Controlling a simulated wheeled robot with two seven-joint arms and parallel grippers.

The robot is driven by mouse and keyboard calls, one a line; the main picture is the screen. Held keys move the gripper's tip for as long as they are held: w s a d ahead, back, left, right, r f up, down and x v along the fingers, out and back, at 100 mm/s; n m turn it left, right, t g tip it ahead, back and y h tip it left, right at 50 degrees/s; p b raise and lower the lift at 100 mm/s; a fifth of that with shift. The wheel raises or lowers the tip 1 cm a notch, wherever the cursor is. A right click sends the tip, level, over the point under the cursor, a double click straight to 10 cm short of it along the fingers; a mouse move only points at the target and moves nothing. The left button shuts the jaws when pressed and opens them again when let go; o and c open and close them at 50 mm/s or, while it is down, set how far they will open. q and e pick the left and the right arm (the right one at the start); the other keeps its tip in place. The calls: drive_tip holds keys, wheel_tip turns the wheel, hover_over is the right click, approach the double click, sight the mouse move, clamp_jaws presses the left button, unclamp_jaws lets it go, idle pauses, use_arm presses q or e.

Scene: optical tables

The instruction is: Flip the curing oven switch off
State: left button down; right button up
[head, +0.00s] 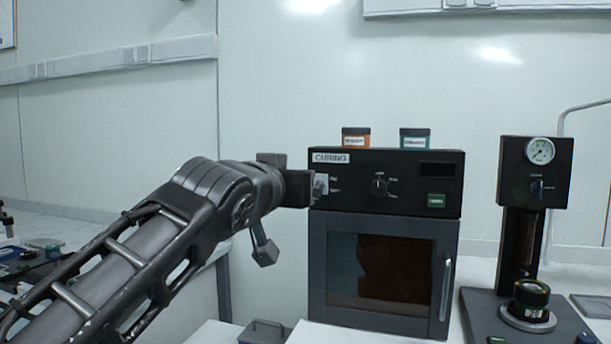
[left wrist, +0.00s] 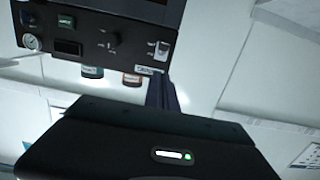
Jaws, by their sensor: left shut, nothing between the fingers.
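The black curing oven (head: 385,210) stands on the table in the head view, with a CURING label at the top left of its front panel. Its switch (head: 321,184) sits on a pale plate at the panel's left edge. My left gripper (head: 311,188) is shut and empty, its tip right at the switch and partly covering it. I cannot tell whether they touch. The left wrist view shows the panel upside down, with the switch (left wrist: 162,49) just beyond the dark fingers (left wrist: 164,90). The switch's position is too small to tell. My right gripper is not in view.
An orange-labelled jar (head: 356,138) and a green-labelled jar (head: 415,138) stand on the oven. The panel also has a knob (head: 379,186) and a green button (head: 436,200). A gauge stand (head: 536,172) is to the right.

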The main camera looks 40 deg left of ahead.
use_arm(q)
drive_tip(key=shift+s+d+f, duration=0.15)
drive_tip(key=shift+s+d, duration=0.05)
drive_tip(key=shift+s, duration=0.35)
drive_tip(key=shift+s+d+f, duration=0.15)
drive_tip(key=shift+s+d, duration=0.05)
drive_tip(key=shift+s, duration=0.35)
drive_tip(key=shift+s+d+f, duration=0.15)
drive_tip(key=shift+s+d, duration=0.05)
drive_tip(key=shift+s, duration=0.35)
